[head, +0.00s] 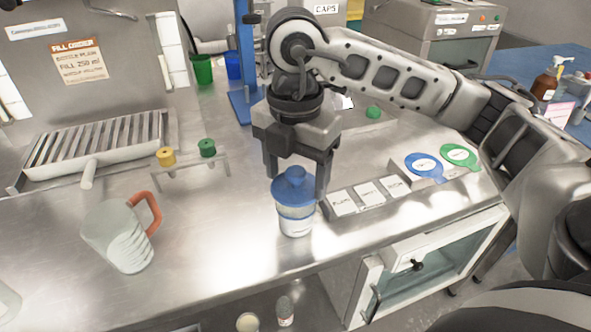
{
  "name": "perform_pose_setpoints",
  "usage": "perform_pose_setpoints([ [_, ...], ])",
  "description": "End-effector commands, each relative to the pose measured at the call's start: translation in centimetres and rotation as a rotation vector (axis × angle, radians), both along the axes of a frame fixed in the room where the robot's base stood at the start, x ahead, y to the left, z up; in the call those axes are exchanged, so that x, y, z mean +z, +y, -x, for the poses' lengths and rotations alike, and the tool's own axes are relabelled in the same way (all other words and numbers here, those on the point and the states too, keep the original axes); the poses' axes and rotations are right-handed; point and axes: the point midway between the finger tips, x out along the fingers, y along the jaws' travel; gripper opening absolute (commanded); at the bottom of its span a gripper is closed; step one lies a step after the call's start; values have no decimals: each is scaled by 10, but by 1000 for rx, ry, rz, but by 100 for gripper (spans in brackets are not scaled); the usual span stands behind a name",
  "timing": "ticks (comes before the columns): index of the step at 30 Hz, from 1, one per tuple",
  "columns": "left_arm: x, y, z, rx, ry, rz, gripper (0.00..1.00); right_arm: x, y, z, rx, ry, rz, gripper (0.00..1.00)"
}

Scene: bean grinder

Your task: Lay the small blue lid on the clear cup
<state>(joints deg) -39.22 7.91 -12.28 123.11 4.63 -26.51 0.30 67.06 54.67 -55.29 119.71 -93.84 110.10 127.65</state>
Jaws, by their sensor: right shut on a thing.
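The small blue lid (294,187), with a raised knob, is at the top of the clear cup (295,224) in the head view. The lid covers the cup's mouth from this angle; whether it rests fully on the rim cannot be told. The cup stands upright on the metal counter near its front edge and has a pale label. My right gripper (297,175) points down from above, with its fingers on either side of the lid, shut on it. My left gripper is not in view.
A clear jug with an orange handle (122,237) stands left. A small rack (190,175) holds yellow and green caps. Labelled tiles (368,194) lie just right of the cup; blue (424,167) and green (460,156) discs lie farther right. A blue post (244,70) rises behind.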

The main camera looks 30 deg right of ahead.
Motion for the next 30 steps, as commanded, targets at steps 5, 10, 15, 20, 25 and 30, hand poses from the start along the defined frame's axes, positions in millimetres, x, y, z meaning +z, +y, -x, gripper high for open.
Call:
perform_pose_setpoints([
  [5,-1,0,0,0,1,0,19,0,0,0,0,0,0,47],
  [10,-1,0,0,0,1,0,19,0,0,0,0,0,0,91],
  [15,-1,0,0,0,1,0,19,0,0,0,0,0,0,94],
  [20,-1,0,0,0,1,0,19,0,0,0,0,0,0,100],
  [25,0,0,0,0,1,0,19,1,0,0,0,0,0,100],
  [30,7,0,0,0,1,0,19,9,0,0,0,-1,0,100],
])
